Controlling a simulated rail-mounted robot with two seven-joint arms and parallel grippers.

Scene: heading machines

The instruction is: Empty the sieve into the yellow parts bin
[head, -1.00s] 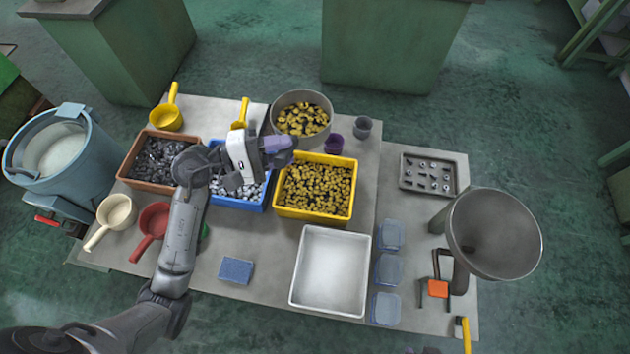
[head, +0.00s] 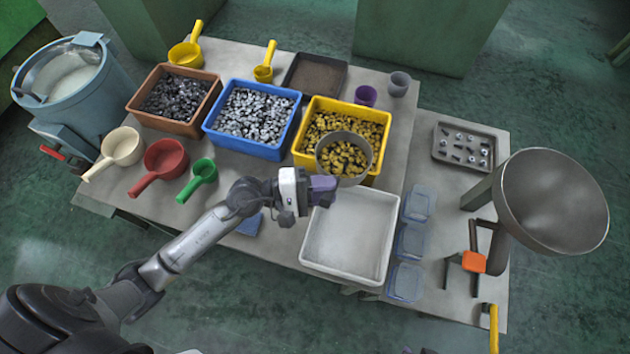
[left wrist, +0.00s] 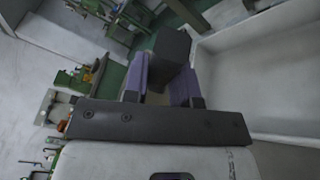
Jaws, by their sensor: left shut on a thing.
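The round grey metal sieve (head: 352,182) is in the head view, with brass-coloured parts (head: 342,156) inside it. It is over the front right of the yellow parts bin (head: 306,116), which also holds many brass-coloured parts. My left gripper (head: 322,184), with purple fingers, is shut on the sieve at its near side. In the left wrist view the fingers (left wrist: 160,85) close around a dark block-like piece, probably the sieve's handle. I cannot tell whether the sieve is tilted. My right gripper is not in view.
A white tray (head: 348,270) lies just in front of the yellow bin. A large metal funnel (head: 555,200) and several clear blue boxes (head: 412,240) are to the right.

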